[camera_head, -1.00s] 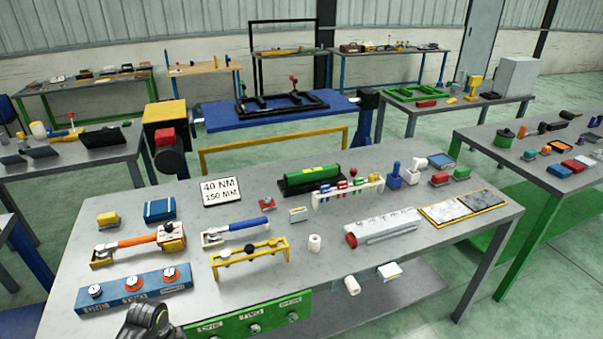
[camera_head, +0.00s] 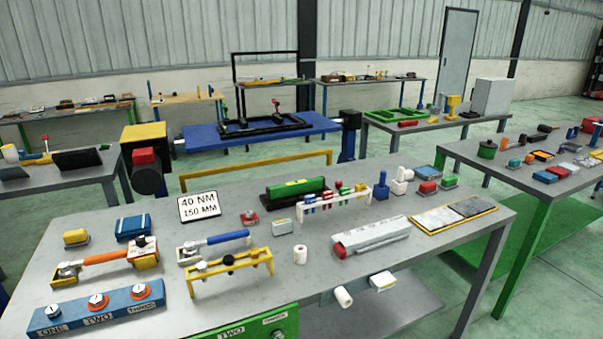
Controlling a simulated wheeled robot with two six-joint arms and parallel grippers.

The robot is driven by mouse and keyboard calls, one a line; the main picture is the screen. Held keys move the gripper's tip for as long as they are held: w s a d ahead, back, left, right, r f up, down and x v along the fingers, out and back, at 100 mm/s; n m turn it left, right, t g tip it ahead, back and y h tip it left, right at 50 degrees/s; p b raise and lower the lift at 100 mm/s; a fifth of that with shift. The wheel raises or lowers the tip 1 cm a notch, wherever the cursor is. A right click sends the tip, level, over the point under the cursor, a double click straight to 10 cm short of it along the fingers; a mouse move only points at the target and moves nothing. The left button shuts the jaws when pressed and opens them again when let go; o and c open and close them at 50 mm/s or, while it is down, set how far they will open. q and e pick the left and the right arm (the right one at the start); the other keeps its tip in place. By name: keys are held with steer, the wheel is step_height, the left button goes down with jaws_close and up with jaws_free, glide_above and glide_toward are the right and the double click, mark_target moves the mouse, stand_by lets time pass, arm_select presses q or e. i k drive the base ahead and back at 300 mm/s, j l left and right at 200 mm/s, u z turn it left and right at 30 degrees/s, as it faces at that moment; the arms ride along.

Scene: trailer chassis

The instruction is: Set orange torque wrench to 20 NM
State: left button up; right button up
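The orange torque wrench (camera_head: 108,257) lies in a holder on the left part of the grey table, with a yellow block at its right end. The dial settings are too small to read. A sign (camera_head: 199,206) behind reads 40 NM, 150 MM. Neither gripper shows in the head view now.
A blue wrench (camera_head: 218,243) lies right of the orange one, behind a yellow rack (camera_head: 230,270). A green panel (camera_head: 245,328) hangs at the front edge. A grey device (camera_head: 370,236) and a tool rack (camera_head: 336,199) stand further right.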

mark_target(141, 241)
steer(key=u, duration=1.35)
